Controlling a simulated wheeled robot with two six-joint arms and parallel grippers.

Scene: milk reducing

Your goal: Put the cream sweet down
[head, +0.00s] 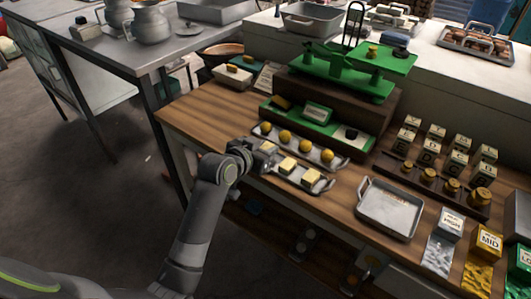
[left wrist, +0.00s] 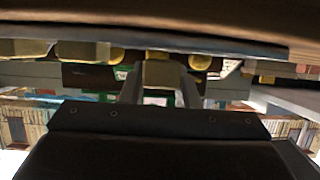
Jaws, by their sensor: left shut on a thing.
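My left gripper (head: 264,152) reaches in from the left over the front edge of the wooden table. It is shut on a cream sweet (head: 267,146), a pale block that is partly hidden by the fingers. In the left wrist view the sweet (left wrist: 160,73) sits between the two fingers (left wrist: 160,88). The held sweet is at the left end of a small metal tray (head: 325,186). I cannot tell whether it touches the tray. Two more cream sweets (head: 287,164) (head: 312,175) stand in that tray. My right gripper is not in view.
A second metal tray with round yellow sweets (head: 285,138) lies just behind. A green scale (head: 345,65) stands on a dark riser farther back. An empty metal tray (head: 390,208) is to the right, near small labelled boxes (head: 430,145). Bare wood shows at the left (head: 200,110).

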